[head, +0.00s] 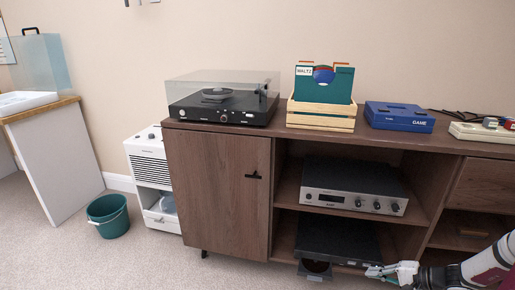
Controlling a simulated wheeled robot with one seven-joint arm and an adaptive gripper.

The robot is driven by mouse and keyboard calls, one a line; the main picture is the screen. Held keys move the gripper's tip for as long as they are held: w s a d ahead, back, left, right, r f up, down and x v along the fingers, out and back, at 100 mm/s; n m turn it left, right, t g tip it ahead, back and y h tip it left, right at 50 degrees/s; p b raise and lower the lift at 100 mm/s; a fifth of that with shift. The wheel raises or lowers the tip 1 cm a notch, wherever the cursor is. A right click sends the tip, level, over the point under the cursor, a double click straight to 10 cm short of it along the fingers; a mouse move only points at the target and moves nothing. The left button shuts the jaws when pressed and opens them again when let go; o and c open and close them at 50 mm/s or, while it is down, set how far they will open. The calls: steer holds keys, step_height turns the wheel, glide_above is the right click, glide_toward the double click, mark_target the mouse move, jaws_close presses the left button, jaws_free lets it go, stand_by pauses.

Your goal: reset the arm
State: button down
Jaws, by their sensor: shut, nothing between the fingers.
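My gripper (378,271) is at the bottom right of the head view, at the end of my white and black arm, which comes in from the right edge. It points left, and its fingers are shut with nothing between them. It is in front of the lower shelf of the wooden cabinet (218,190), close to a black device (338,240) on that shelf. The device has a tray or drawer (314,270) standing out at its front left. I cannot tell whether my fingertips touch the device.
A silver amplifier (352,198) sits on the shelf above. On the cabinet top stand a turntable (222,99), a record crate (321,117), a blue game box (399,117) and a beige console (484,133). A green bucket (109,216) and white dehumidifier-like unit (150,172) stand left. The front-left carpet is clear.

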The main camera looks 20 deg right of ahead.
steer(key=w+a+r+n+g+y, duration=0.15)
steer(key=a+r+n+g, duration=0.25)
steer(key=a+r, duration=0.7)
steer(key=w+a+r+n+g+h, duration=0.15)
steer(key=a+r+n+g, duration=0.25)
steer(key=a+r, duration=0.75)
steer(key=s+a+r+n+g+h, duration=0.1)
steer(key=s+a+r+n+h, duration=0.1)
steer(key=s+a+r, duration=0.6)
steer(key=s+a+r+n+g+h, duration=0.2)
steer(key=s+a+r, duration=0.2)
steer(key=s+r, duration=0.45)
steer(key=s+a+r+n+t+h, duration=0.1)
steer(key=s+a+r+h, duration=0.15)
steer(key=s, duration=0.95)
step_height(320, 180, up, 37)
steer(key=d+t+p, duration=0.1)
steer(key=t+p, duration=0.3)
steer(key=p, duration=3.1)
steer(key=shift+d+f+n, duration=0.15)
steer(key=shift+n, duration=0.25)
steer(key=shift+w, duration=0.15)
